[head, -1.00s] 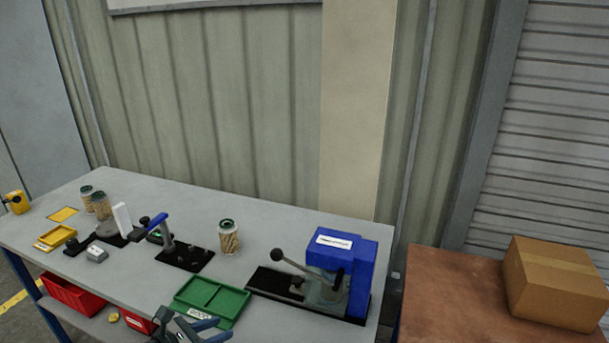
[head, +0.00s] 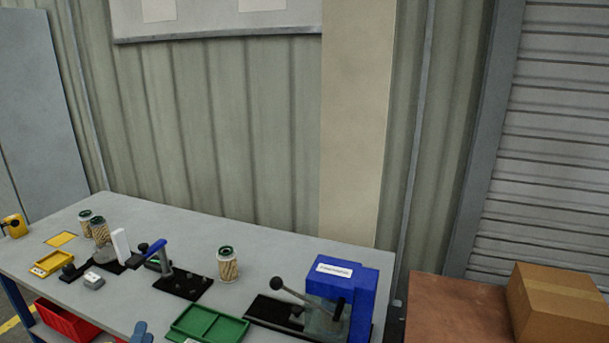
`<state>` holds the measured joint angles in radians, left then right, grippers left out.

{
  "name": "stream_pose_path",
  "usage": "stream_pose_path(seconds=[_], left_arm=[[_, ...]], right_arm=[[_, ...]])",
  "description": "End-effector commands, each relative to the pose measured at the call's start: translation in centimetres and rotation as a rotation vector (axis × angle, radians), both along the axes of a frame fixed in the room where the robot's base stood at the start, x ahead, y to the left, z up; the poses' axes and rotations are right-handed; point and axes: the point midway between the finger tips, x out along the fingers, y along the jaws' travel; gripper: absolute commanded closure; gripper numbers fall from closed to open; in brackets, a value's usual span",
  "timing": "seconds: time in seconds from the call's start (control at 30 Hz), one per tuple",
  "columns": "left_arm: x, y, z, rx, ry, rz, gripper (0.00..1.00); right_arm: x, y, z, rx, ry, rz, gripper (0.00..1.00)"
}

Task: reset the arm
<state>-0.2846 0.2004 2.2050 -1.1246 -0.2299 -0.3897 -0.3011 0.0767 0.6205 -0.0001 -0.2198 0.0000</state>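Only the blue tip of my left gripper (head: 140,332) shows, at the bottom edge of the head view, in front of the workbench's near edge. The rest of it is cut off, so its opening and anything between its fingers are hidden. My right gripper is out of view. Filter cartridges with green caps stand upright on the grey workbench (head: 100,292): one (head: 227,266) near the middle, and two together (head: 101,231) at the far left.
A blue press (head: 345,290) with a lever stands at the bench's right end. A green tray (head: 207,325) lies at the front edge. A black fixture (head: 183,286), a yellow tray (head: 52,263) and a red bin (head: 65,322) are further left. A cardboard box (head: 558,303) sits on a brown table (head: 455,310).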

Motion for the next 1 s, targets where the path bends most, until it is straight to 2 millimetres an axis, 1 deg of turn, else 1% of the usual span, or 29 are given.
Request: stream_pose_path(seconds=[0.03, 0.07, 0.1, 0.17, 0.2, 0.27, 0.3, 0.4, 0.5, 0.6, 0.7, 0.87, 0.9, 1.0], left_arm=[[-1.1, 1.4, -1.1, -0.148, 0.044, 0.057, 0.64], [-1.7, 2.2, -1.9, -0.238, 0.074, 0.092, 0.64], [-2.5, 3.1, -3.2, -0.357, 0.117, 0.139, 0.64], [-4.1, 4.1, -5.3, -0.531, 0.189, 0.21, 0.64], [-5.2, 4.5, -6.9, -0.643, 0.244, 0.258, 0.64], [-7.1, 4.7, -9.3, -0.801, 0.33, 0.329, 0.64], [-8.5, 4.5, -10.9, -0.898, 0.391, 0.375, 0.64], [-11.6, 3.5, -14.0, -1.087, 0.532, 0.472, 0.64], [-14.4, 2.2, -16.1, -1.22, 0.654, 0.55, 0.64], [-16.9, 0.7, -17.6, -1.318, 0.764, 0.615, 0.64], [-19.4, -0.7, -18.6, -1.396, 0.869, 0.674, 0.64], [-23.1, -3.0, -19.6, -1.489, 1.031, 0.758, 0.64], [-23.4, -3.3, -20.2, -1.5, 1.053, 0.773, 0.64], [-22.4, -2.9, -22.8, -1.494, 1.051, 0.781, 0.64]], right_arm=[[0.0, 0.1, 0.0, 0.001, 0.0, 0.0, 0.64], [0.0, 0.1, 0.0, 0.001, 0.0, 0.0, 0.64], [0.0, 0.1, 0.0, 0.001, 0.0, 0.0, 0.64], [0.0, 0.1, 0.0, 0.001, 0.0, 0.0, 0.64], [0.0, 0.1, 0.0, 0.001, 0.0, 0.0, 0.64], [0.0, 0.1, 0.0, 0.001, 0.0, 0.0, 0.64], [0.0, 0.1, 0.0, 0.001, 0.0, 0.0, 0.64], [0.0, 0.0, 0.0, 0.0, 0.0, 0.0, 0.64], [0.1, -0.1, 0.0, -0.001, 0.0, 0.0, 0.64], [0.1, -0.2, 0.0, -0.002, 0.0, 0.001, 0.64], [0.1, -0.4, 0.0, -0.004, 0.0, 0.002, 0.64], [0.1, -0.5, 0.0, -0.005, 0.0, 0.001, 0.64], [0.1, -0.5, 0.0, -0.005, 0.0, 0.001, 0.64], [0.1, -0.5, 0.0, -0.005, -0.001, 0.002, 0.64]])
